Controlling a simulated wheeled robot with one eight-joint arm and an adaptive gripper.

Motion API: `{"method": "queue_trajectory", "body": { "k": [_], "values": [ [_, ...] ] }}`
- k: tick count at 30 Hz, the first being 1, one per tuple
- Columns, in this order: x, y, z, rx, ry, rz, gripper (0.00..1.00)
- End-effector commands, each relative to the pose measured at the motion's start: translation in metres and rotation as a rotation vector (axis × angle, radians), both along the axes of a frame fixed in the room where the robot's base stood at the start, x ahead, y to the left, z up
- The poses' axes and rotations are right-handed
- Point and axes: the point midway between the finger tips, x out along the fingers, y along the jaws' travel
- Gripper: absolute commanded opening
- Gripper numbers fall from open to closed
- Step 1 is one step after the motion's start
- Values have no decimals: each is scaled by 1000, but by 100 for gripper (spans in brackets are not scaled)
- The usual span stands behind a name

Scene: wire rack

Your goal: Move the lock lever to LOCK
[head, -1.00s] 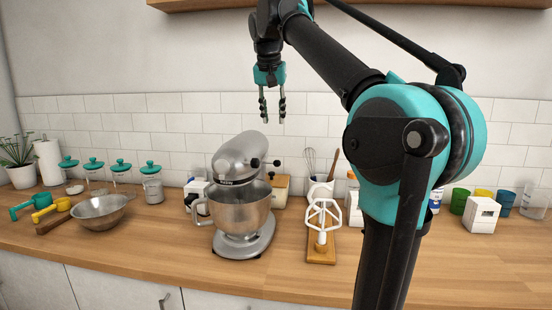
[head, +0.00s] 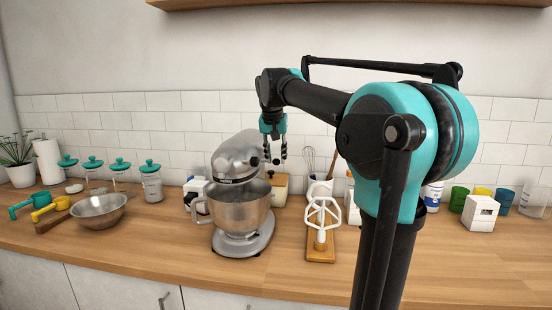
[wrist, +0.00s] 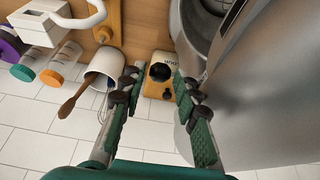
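My gripper (head: 275,160) points down just right of the mixer head, close to the knobs. In the wrist view my gripper (wrist: 155,75) has its fingers spread with nothing seen between them. The mixer's grey body (wrist: 265,90) fills the right side there, beside the right finger.
A cream box with a dark dial (wrist: 158,75) stands behind the mixer. A white crock (wrist: 104,68) with a whisk and wooden spoon is beside it. A white beater on a wooden stand (head: 321,225) stands right of the mixer. A metal bowl (head: 100,210) is at left.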

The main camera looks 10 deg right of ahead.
Motion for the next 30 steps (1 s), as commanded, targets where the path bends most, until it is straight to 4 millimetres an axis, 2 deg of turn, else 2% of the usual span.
{"method": "queue_trajectory", "body": {
  "k": [11,14,19,30],
  "values": [
    [3,-1,-7,0,0,0,31],
    [3,-1,-7,0,0,0,22],
    [3,-1,-7,0,0,0,1],
    [0,0,-6,0,0,0,0]
  ]
}}
